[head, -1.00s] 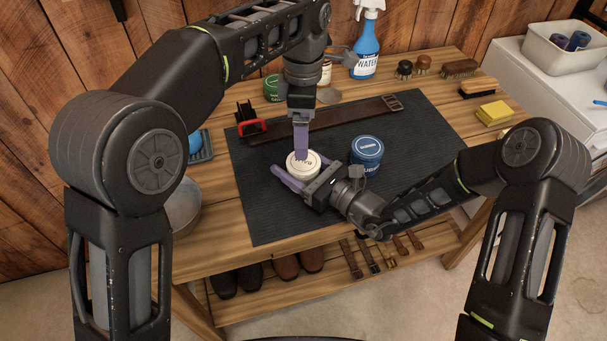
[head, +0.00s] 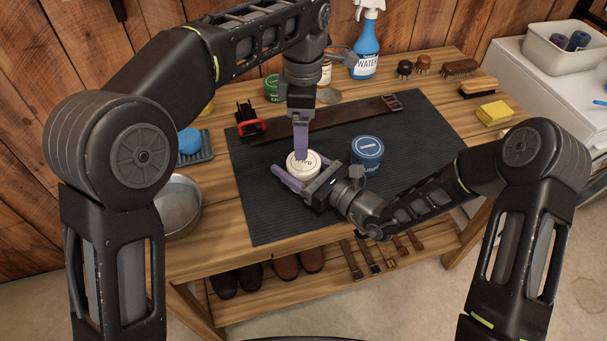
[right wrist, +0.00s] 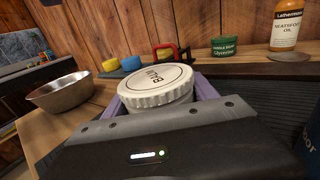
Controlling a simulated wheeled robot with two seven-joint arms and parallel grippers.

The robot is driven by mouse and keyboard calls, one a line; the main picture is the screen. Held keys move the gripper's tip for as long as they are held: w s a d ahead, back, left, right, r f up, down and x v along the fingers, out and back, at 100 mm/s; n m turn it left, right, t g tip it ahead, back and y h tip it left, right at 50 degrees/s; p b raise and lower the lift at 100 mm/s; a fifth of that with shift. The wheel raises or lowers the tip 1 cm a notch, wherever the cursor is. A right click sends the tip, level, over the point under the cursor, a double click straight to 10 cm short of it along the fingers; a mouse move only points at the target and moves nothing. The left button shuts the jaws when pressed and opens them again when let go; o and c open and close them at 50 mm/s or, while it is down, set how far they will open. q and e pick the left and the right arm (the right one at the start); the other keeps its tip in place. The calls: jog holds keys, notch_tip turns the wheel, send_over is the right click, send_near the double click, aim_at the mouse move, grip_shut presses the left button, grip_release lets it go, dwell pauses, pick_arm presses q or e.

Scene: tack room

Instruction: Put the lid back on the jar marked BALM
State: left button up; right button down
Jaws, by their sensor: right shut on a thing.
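A white round jar (head: 301,170) stands on the dark mat, with a ribbed white lid marked BALM (right wrist: 157,82) on top. The lid looks level in the right wrist view. My right gripper (head: 289,179) is shut around the jar from the right, a purple finger on each side; its front wall hides the lower part in the right wrist view. My left gripper (head: 301,154) points straight down over the lid, its fingers seen edge-on. I cannot tell whether it touches the lid or how wide it is; it does not show in the right wrist view.
A blue jar (head: 367,151) stands just right of my right gripper. A brown strap (head: 350,117) lies behind on the mat (head: 265,218). A metal bowl (head: 178,205) is at the left, and a green tin (head: 271,88) and spray bottle (head: 365,52) at the back. The front mat is clear.

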aim_at(304, 162)
pick_arm(q)
jog(key=shift+f, duration=0.1)
jog(key=shift+f, duration=3.95)
jog(key=shift+c, duration=0.4)
jog(key=c, duration=1.4)
jog(key=m, duration=0.7)
jog(key=shift+m, duration=0.4)
jog(key=m, duration=0.8)
jog(key=shift+m, duration=0.3)
